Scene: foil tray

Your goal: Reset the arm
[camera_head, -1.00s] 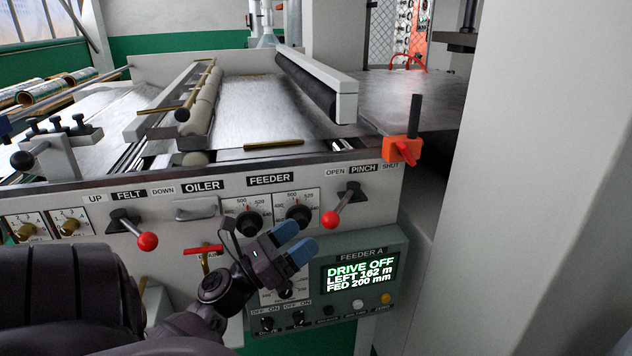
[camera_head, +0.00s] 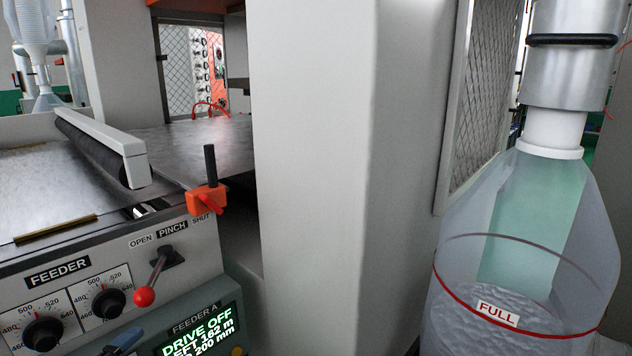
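My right gripper is not in view. The feeder panel has a pinch lever (camera_head: 147,295) with a red knob, hanging down to the left. The Feeder A display (camera_head: 205,328) reads DRIVE OFF, with its lower lines partly cut off.
A large grey column (camera_head: 320,150) fills the middle. At right a clear bag (camera_head: 525,260) marked FULL hangs below a metal duct (camera_head: 575,70). An orange clamp (camera_head: 205,200) sits on the feeder's corner. Two dials (camera_head: 43,333) are at lower left.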

